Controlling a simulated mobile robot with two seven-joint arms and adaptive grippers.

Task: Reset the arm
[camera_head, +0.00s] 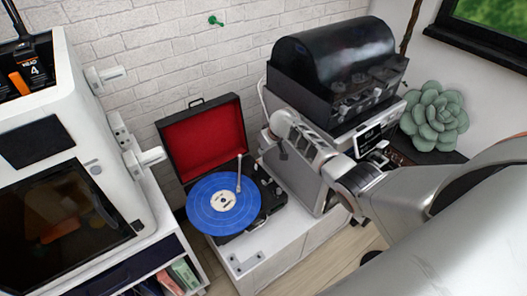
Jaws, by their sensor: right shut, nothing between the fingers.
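A record player with an open lid, red inside (205,138), stands on the white cabinet. A blue record (205,212) with a pale label lies on its platter. The thin silver tonearm (239,175) runs from the back right, its front end over the record's right part; whether it touches the record is unclear. My right arm comes in from the right. My right gripper (284,138) is shut and empty, right of the record player and apart from the tonearm. My left gripper is not in view.
A white machine with a dark window (60,225) stands at the left. A black domed machine (335,60) stands behind my right arm, with a green succulent (435,118) to its right. The white cabinet top (245,262) is mostly bare in front of the record player.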

